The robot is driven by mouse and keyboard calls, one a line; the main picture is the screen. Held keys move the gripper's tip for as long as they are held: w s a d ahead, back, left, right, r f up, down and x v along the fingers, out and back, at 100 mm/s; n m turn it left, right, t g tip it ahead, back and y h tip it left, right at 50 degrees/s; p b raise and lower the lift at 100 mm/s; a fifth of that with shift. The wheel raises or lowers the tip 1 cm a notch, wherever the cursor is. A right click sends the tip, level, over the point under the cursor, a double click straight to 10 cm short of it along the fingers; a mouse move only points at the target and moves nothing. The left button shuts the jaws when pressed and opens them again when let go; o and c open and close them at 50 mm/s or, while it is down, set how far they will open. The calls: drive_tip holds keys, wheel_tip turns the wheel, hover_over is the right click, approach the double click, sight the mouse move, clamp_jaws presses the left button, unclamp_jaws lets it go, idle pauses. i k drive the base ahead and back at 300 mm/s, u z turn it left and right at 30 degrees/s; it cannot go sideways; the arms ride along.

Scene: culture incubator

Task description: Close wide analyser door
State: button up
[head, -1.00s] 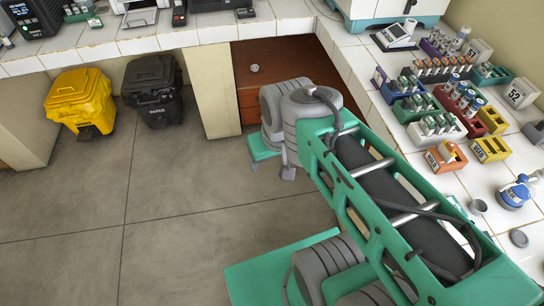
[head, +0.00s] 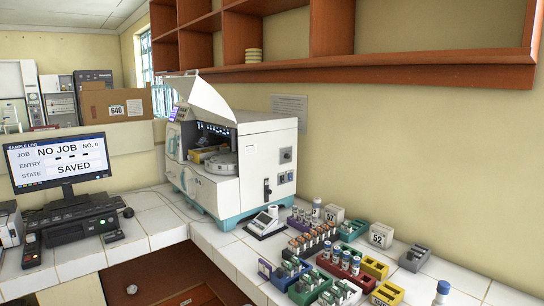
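The white analyser (head: 264,160) with teal feet stands in the corner of the tiled counter. Its wide white door (head: 206,95) is open, swung up and tilted above the front opening. Through the opening I see a lit interior with a yellow rack (head: 208,153) and a round grey part (head: 222,164). The closed white front panel (head: 200,188) lies below the opening. My gripper is not in view, and I see no part of my arm.
A small white device (head: 264,223) stands before the analyser. Colourful tube racks (head: 318,240) crowd the counter to the right. A monitor (head: 58,160) and keyboard stand on the left counter. A brown wall shelf (head: 400,68) hangs above right. Some bare tiles lie left of the analyser.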

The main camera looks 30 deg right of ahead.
sight(204, 101)
drive_tip(key=z, duration=0.65)
drive_tip(key=k, duration=0.4)
drive_tip(key=u, duration=0.9)
drive_tip(key=i, duration=2)
drive_tip(key=z, duration=0.75)
